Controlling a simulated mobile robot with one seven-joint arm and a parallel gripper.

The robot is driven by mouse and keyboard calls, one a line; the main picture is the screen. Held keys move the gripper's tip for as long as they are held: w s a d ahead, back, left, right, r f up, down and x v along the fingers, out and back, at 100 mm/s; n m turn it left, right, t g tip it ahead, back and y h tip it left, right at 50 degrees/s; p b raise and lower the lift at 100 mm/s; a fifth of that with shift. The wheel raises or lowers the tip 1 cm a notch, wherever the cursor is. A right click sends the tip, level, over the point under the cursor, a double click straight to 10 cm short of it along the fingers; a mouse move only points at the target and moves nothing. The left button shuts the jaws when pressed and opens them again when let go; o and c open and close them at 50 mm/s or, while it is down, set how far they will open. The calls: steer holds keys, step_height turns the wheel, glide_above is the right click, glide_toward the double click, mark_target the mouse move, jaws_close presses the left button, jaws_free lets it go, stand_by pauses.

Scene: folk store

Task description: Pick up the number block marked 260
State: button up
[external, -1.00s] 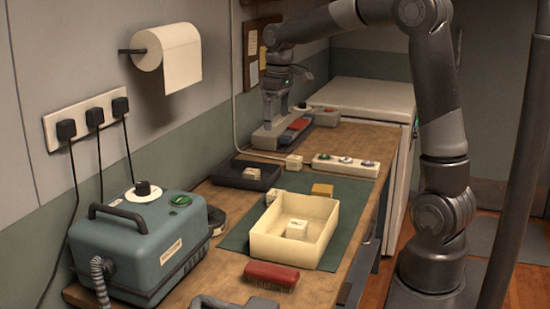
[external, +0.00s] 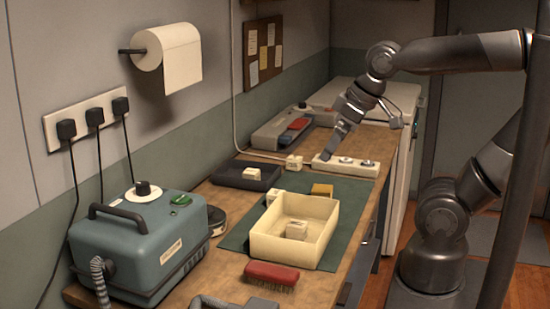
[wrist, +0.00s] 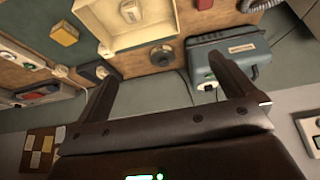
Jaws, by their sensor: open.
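Several small cream blocks are in the external view, with markings too small to read, so I cannot tell which is 260. One block (external: 296,230) is inside the cream tray (external: 262,243). Another block (external: 276,196) is by the tray's far left corner. A third block (external: 250,173) is on the black tray (external: 233,175), and another block (external: 294,162) is beside the white switch strip (external: 345,168). My gripper (external: 331,149) is above the bench near the strip, pointing down-left. In the wrist view my gripper (wrist: 165,72) is open, with nothing between its fingers.
A yellow block (external: 322,190) lies on the green mat (external: 325,263). A teal machine (external: 140,245) stands at the left, and a red brush (external: 271,272) lies in front. A grey device (external: 275,135) is at the back. The wall runs along the bench's left side.

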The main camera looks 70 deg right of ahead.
steer(key=shift+s+a+f, duration=0.2)
steer(key=shift+s+f, duration=0.05)
steer(key=shift+s, duration=0.2)
steer(key=c, duration=0.7)
